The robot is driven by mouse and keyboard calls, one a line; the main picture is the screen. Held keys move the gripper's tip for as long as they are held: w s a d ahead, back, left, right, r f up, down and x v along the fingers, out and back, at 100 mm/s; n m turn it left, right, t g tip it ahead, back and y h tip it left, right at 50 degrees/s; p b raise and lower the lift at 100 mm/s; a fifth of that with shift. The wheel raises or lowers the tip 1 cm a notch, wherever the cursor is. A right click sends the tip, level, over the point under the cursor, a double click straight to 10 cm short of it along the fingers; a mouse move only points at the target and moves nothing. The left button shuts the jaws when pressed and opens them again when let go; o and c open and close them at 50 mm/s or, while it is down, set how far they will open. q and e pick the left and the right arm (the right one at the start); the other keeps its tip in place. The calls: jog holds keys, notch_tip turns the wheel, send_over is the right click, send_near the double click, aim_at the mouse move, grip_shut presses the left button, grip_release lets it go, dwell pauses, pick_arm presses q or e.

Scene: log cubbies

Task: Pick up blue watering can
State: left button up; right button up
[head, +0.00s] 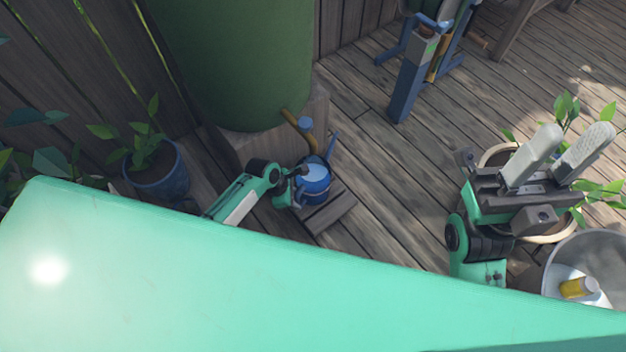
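The blue watering can (318,190) stands on a small wooden platform (336,213) below the green barrel, near the centre of the head view. Its thin spout points up and to the right. My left gripper (299,173) is at the can's left side, overlapping its rim in the picture. I cannot tell whether it touches the can, and its fingers are too small and hidden to read. My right gripper (573,142) is raised at the right, with its two pale fingers apart and nothing between them.
A large green barrel (235,60) with a brown tap pipe (292,121) stands just behind the can. A blue potted plant (160,175) is at the left. A plant pot and grey tub (600,250) are at the right. Open decking (400,160) lies between.

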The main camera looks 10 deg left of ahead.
pick_arm(q)
grip_shut()
dwell(1.1)
jog(key=shift+w+r, duration=0.1)
jog(key=shift+w, duration=0.05)
